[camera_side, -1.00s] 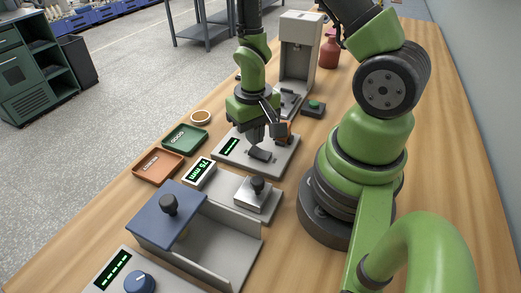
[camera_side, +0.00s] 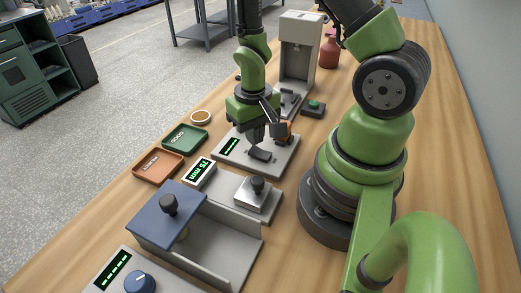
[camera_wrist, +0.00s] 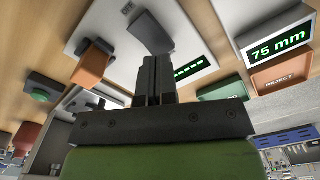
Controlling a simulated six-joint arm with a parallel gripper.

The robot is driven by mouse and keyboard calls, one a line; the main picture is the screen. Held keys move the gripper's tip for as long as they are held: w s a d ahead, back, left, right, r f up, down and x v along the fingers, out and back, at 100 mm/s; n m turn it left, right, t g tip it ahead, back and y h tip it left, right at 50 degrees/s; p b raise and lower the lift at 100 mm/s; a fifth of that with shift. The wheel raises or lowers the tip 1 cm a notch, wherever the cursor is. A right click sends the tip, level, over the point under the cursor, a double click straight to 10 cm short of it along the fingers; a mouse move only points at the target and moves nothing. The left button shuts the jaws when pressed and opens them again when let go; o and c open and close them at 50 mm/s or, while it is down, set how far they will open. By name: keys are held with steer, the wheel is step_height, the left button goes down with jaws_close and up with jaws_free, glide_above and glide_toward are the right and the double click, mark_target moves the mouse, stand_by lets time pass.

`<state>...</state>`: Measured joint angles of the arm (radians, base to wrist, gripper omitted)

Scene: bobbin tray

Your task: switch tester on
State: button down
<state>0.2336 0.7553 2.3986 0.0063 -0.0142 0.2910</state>
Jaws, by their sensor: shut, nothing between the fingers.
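The tester, a pale grey panel (camera_side: 280,163), lies flat on the bench. It carries a dark switch lever (camera_side: 260,155) and a small display (camera_side: 229,146) with green dashes. In the wrist view the lever (camera_wrist: 150,33) stands tilted on the panel (camera_wrist: 100,22), just beyond my fingertips, with the lit display (camera_wrist: 190,70) beside it. My gripper (camera_side: 255,138) points down over the panel, close to the lever. Its fingers (camera_wrist: 152,62) are together and empty. I cannot tell whether they touch the lever.
An orange block (camera_wrist: 92,65) stands close beside my gripper. A green-button box (camera_side: 313,107) and a tall grey machine (camera_side: 299,48) stand behind. Green (camera_side: 185,139) and orange (camera_side: 158,167) trays lie left, near a 75 mm readout (camera_side: 199,173). A blue-topped fixture (camera_side: 170,214) stands in front.

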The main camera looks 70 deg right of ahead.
mark_target(254, 149)
steer(key=shift+f, duration=1.25)
stand_by(1.0)
steer(key=shift+r, duration=3.5)
steer(key=shift+r, duration=0.1)
steer(key=s+a+r+t, duration=0.2)
steer(key=r, duration=0.5)
steer(key=s+a+r+n+t+y, duration=0.1)
steer(key=s+a+r+t, duration=0.1)
steer(key=r, duration=0.5)
steer(key=s+a+r+n+t+y, duration=0.1)
steer(key=s+a+r+t, duration=0.1)
steer(key=r, duration=0.5)
steer(key=shift+s+a+t, duration=0.35)
steer(key=shift+a+t, duration=0.25)
steer(key=shift+a, duration=0.3)
steer(key=shift+r, duration=0.1)
